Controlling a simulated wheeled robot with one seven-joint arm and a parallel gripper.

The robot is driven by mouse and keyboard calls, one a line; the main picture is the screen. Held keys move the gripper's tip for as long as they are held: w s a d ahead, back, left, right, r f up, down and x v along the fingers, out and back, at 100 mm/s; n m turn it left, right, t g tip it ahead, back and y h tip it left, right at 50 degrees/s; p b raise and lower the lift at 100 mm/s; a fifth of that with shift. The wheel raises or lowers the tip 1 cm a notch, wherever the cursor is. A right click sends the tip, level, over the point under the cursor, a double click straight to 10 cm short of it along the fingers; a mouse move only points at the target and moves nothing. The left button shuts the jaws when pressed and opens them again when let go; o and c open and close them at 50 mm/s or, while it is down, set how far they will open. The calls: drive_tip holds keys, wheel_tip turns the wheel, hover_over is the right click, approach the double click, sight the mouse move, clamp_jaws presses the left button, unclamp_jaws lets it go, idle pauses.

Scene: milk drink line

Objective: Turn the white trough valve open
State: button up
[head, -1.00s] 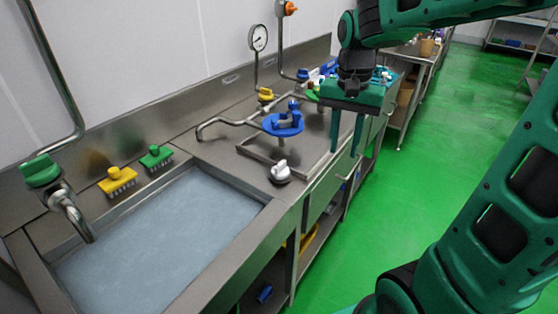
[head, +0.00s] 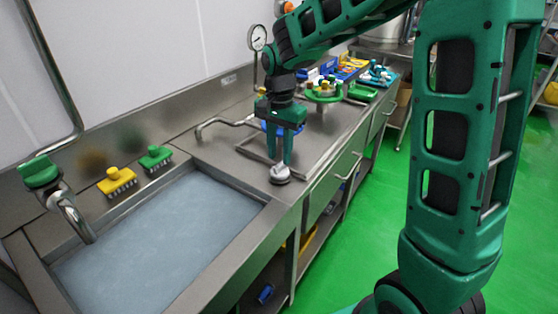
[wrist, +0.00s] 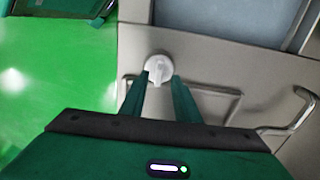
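The white trough valve (head: 280,176) is a round white knob on the steel counter, by the front right corner of the water-filled trough (head: 250,226). It also shows in the wrist view (wrist: 158,66), where its raised grip runs up and down the picture. My gripper (head: 280,163) points down right over the valve. In the wrist view my two green fingers (wrist: 160,77) are apart, one on each side of the knob's near part. I cannot tell whether they touch it. The fingers partly hide the knob's top in the head view.
A bent steel spout (head: 222,123) stands behind the valve. A blue valve wheel is mostly hidden behind my gripper. Yellow (head: 117,181) and green (head: 156,158) brushes lie at the trough's back edge. A green wheel (head: 323,95) stands further right. Green floor (head: 375,230) is clear in front.

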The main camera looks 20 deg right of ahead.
sight(280, 163)
drive_tip(key=shift+f, duration=1.65)
clamp_jaws()
